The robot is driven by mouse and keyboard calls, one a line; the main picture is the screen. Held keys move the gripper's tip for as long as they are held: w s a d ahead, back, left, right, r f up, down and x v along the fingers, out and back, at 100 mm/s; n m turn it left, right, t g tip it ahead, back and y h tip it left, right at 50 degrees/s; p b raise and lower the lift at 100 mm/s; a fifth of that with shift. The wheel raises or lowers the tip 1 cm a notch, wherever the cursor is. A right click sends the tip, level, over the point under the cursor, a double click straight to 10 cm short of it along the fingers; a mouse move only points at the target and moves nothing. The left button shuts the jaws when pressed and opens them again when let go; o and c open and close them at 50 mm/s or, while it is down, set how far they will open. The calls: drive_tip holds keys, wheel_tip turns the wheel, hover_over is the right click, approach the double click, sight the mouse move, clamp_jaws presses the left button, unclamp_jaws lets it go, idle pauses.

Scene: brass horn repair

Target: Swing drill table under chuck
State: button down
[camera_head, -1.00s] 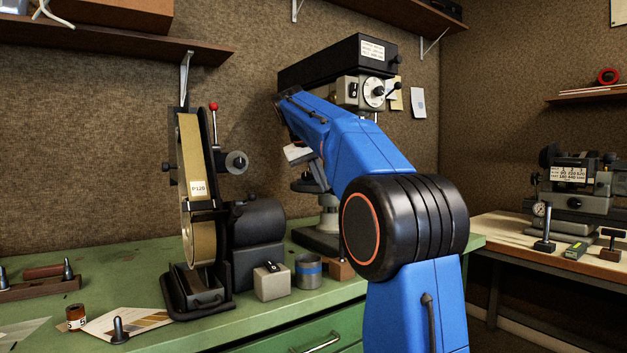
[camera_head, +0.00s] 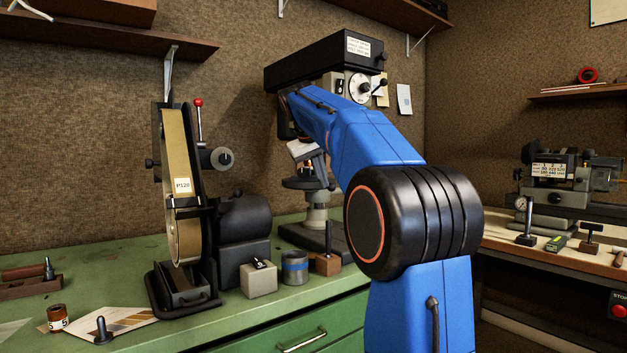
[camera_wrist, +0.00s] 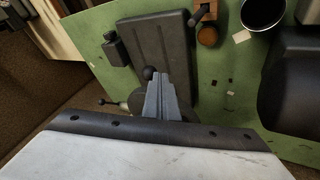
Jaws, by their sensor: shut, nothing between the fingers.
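The drill press (camera_head: 320,63) stands on the green bench behind my blue arm. Its chuck is hidden by my arm. The round drill table (camera_head: 300,183) shows on the column below the press head, partly covered by my arm. My gripper (camera_wrist: 160,92) is shut and empty in the wrist view, its fingertips pointing down over the press. A dark ball knob (camera_wrist: 150,73) shows right at the fingertips; I cannot tell whether they touch. The dark press base (camera_wrist: 155,45) lies below. In the head view the fingertips are hidden.
A belt sander (camera_head: 182,200) stands left of the press. A second bench (camera_head: 560,250) with a machine is at right.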

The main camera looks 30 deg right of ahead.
drive_tip(key=s+d+n+t+y, duration=0.1)
drive_tip(key=d+n, duration=0.4)
drive_tip(key=d, duration=0.7)
drive_tip(key=s+d+n+t+y, duration=0.2)
drive_tip(key=d+n+y, duration=0.1)
drive_tip(key=d, duration=1)
drive_tip(key=shift+s+d+n, duration=0.15)
drive_tip(key=shift+d+n, duration=0.05)
drive_tip(key=shift+n, duration=0.7)
